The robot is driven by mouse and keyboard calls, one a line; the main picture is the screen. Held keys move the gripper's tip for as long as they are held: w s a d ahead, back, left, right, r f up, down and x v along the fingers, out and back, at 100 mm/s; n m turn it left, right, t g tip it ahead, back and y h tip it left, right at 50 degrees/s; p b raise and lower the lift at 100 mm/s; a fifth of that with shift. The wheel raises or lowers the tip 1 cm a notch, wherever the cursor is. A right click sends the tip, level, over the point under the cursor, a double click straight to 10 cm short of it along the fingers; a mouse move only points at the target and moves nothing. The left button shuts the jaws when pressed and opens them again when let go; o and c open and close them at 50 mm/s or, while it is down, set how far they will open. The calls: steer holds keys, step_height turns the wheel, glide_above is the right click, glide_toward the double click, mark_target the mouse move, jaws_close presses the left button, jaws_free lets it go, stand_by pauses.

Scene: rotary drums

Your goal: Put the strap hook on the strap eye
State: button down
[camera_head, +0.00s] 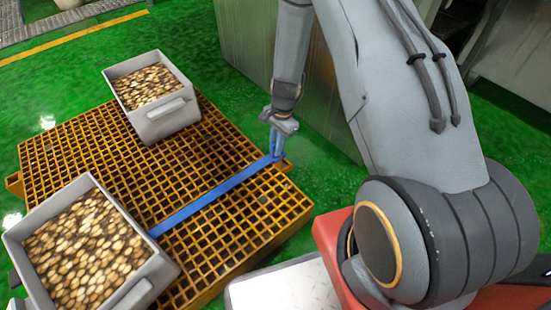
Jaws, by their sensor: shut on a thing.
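A blue strap (215,195) runs taut across the yellow grated platform (225,243). It goes from beside the near grey bin up to the platform's right edge. My gripper (277,152) is at the strap's upper right end, just above that edge. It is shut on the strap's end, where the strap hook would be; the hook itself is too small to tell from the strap. The strap eye cannot be made out; it may be hidden by my gripper or at the platform's edge.
Two grey bins of round pale-brown pieces stand on the platform, one at the back (163,123) and one at the front left (160,270). A grey metal cabinet (255,50) stands behind my arm. The green floor (70,85) is clear at the left.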

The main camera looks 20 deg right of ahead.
step_height(320, 180, down, 5)
steer(key=shift+f+b, duration=0.1)
steer(key=shift+b, duration=0.95)
steer(key=c, duration=1.7)
jaws_free()
steer(key=shift+s, duration=0.1)
steer(key=shift+c, duration=0.2)
steer(key=r+p, duration=0.2)
steer(key=r, duration=0.2)
steer(key=d+r+p, duration=0.1)
steer(key=r, duration=0.3)
steer(key=w+r+p, duration=0.1)
steer(key=r+p, duration=0.1)
steer(key=r, duration=0.2)
steer(key=shift+d+r+p, duration=0.1)
steer(key=shift+d+p, duration=0.2)
